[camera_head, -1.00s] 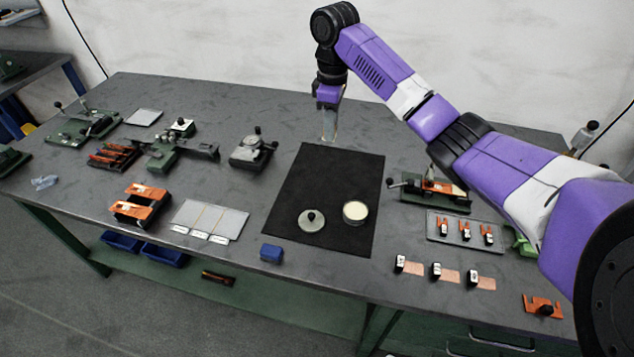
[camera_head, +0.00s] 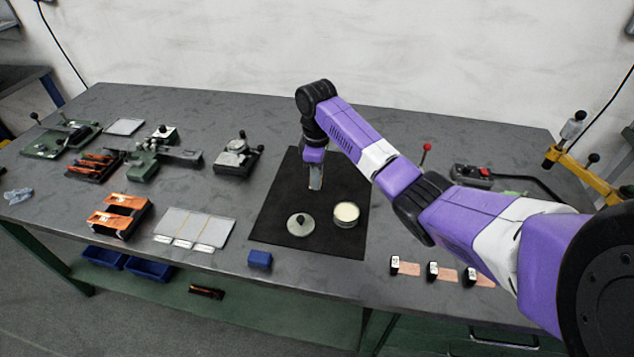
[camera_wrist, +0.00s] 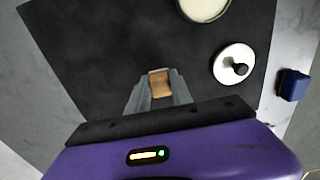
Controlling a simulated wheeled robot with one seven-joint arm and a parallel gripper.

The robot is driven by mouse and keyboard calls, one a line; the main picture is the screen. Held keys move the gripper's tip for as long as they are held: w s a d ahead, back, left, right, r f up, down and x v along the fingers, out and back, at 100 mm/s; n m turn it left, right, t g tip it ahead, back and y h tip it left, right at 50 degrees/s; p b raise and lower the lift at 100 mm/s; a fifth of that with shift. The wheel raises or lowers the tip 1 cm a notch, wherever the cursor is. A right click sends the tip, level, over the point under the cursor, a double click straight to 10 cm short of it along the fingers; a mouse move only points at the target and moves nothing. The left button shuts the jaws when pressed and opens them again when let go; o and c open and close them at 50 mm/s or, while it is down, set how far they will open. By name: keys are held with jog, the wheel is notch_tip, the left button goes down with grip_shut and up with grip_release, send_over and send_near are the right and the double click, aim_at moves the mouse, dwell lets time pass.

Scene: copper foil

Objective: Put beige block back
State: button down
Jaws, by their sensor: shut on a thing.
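My gripper (camera_head: 315,184) is over the black mat (camera_head: 275,228), above its back part and behind the round tin and lid. In the wrist view my gripper (camera_wrist: 159,90) is shut on the beige block (camera_wrist: 159,82), which sits between the two grey fingers. In the head view the block is too small or hidden to make out. I cannot tell whether the block touches the mat.
A blue block (camera_head: 260,259) lies near the table's front edge. A grey plate (camera_head: 194,228) lies left of the mat.

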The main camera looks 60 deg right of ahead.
jog(key=shift+f, duration=1.2)
jog(key=shift+f, duration=0.2)
jog(key=c, duration=1.1)
grip_release()
jog(key=shift+c, duration=0.2)
jog(key=shift+r, duration=0.1)
notch_tip(320, 180, up, 12)
jog(key=shift+r+p, duration=0.15)
jog(key=shift+p, duration=0.25)
jog(key=shift+w, duration=0.1)
